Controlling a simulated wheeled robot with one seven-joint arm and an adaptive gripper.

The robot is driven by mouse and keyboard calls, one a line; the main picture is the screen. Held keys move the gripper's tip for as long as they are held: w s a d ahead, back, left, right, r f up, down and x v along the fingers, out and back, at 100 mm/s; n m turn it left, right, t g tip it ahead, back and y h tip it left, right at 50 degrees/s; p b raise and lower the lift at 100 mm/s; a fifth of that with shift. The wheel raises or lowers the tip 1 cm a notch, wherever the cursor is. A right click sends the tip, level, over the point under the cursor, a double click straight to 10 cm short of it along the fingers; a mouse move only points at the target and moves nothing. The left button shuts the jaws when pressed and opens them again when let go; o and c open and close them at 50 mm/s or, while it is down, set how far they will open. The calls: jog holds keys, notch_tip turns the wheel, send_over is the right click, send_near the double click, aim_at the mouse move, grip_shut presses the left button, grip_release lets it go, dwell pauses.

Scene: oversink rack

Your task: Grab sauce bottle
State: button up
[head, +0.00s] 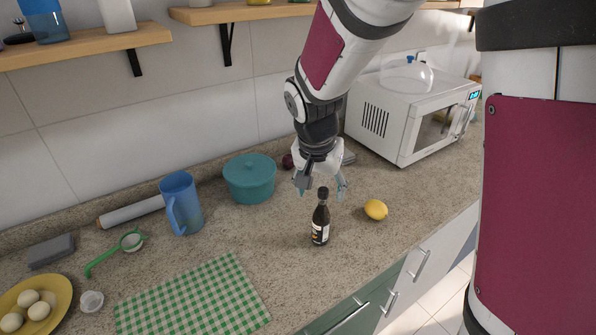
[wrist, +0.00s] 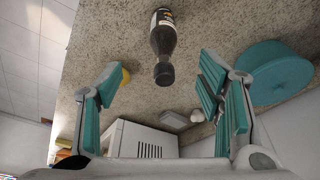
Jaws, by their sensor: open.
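The dark sauce bottle (head: 320,222) with a black cap and a pale label stands upright on the speckled counter in the head view. In the wrist view the sauce bottle (wrist: 163,46) appears at the top middle, its cap end pointing down the picture. My gripper (head: 320,190) is above and slightly behind the bottle in the head view. In the wrist view my gripper (wrist: 165,92) is open, its teal fingers spread wide with nothing between the pads. The bottle is apart from both fingers.
A lemon (head: 375,209) lies right of the bottle. A teal pot (head: 249,178) and blue pitcher (head: 181,203) stand to the left. A white microwave (head: 411,110) is behind right. A green checkered cloth (head: 193,299) lies front left. The counter around the bottle is clear.

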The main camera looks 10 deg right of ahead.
aim_at(319, 197)
jog(key=shift+t+h, duration=0.4)
jog(key=x, duration=0.4)
jog(key=w+x, duration=0.1)
jog(key=x, duration=0.2)
jog(key=shift+a+r+p, duration=0.15)
jog(key=shift+a+p, duration=0.2)
jog(key=shift+p, duration=0.05)
jog(key=shift+d+x, duration=0.15)
jog(key=shift+x, duration=1.2)
jog(key=shift+d+x, duration=0.2)
jog(key=shift+x, duration=1.15)
jog(key=shift+r, duration=0.1)
grip_shut()
jog(key=shift+w, duration=0.1)
